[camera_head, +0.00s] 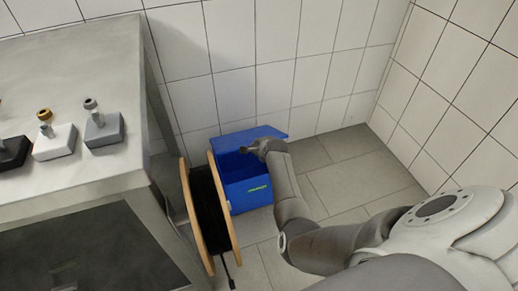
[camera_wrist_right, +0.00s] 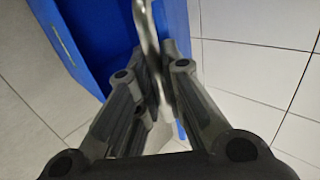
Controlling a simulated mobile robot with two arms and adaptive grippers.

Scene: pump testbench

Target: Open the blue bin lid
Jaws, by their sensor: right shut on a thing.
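The blue bin (camera_head: 247,196) stands on the floor near the tiled wall. Its blue lid (camera_head: 234,139) is raised off the front of the bin, and the dark blue inside shows below it. My right gripper (camera_head: 258,148) is at the lid's front right part. In the right wrist view my right gripper (camera_wrist_right: 152,88) is shut on a thin metal handle (camera_wrist_right: 149,45), which runs between the fingers beside a blue panel (camera_wrist_right: 85,35). My left gripper is not in view.
A cable reel (camera_head: 208,215) with wooden discs stands close to the bin's left side. A grey bench (camera_head: 85,60) bearing several small valve-like parts is at the left. Tiled walls stand behind and right. Floor (camera_head: 350,170) to the bin's right is clear.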

